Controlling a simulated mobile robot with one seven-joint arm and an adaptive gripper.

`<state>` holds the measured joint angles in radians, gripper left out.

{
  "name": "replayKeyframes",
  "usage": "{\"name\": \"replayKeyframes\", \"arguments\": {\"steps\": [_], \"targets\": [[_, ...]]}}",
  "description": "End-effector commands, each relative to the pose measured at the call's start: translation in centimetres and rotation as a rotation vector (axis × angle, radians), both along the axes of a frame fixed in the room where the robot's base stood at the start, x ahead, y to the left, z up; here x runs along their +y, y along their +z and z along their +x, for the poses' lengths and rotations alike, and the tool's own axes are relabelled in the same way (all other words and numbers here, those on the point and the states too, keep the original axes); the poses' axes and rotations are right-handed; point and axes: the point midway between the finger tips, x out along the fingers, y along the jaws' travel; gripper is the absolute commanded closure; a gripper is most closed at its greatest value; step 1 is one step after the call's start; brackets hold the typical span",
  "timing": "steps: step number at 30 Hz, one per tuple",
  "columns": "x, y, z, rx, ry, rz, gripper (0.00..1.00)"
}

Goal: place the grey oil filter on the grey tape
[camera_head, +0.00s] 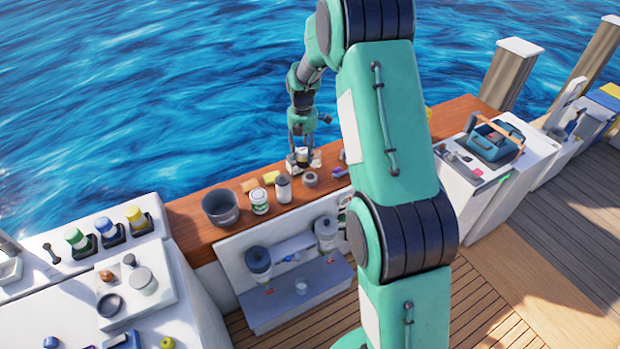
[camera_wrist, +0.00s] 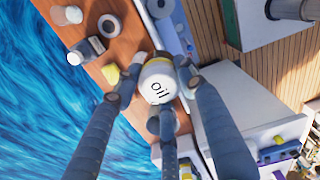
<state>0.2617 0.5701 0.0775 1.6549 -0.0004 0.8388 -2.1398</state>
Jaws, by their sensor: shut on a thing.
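My gripper (camera_head: 302,152) is over the far part of the wooden bench in the head view. Its fingers are closed around a pale oil filter (camera_head: 303,156), which also shows in the wrist view (camera_wrist: 157,84) with dark "oil" lettering on its top. The filter's lower part is mostly hidden, and I cannot tell whether it touches the bench. The grey tape (camera_head: 310,184), a short thick ring, lies on the bench in front of the gripper. It also shows in the wrist view (camera_wrist: 117,28), apart from the filter, with nothing on it.
A yellow block (camera_head: 271,178) and a tan block (camera_head: 250,185) lie behind. A small purple item (camera_head: 340,172) lies right.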

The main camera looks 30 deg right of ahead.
Motion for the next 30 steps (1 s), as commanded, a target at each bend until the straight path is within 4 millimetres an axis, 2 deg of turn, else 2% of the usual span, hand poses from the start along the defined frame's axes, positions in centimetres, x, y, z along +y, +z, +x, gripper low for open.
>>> {"name": "replayKeyframes", "arguments": {"steps": [3, 8, 17, 24, 30], "targets": [[-2.7, 0.0, -0.7, -0.001, -0.042, 0.000, 0.92], [-5.6, 0.0, -1.6, 0.000, -0.087, 0.000, 0.92], [-5.3, -6.6, -1.6, 0.003, -0.083, 0.001, 0.92], [-5.2, -13.2, -1.7, 0.004, -0.082, 0.001, 0.92], [-5.3, -17.4, -1.6, 0.001, -0.082, 0.001, 0.92]]}}
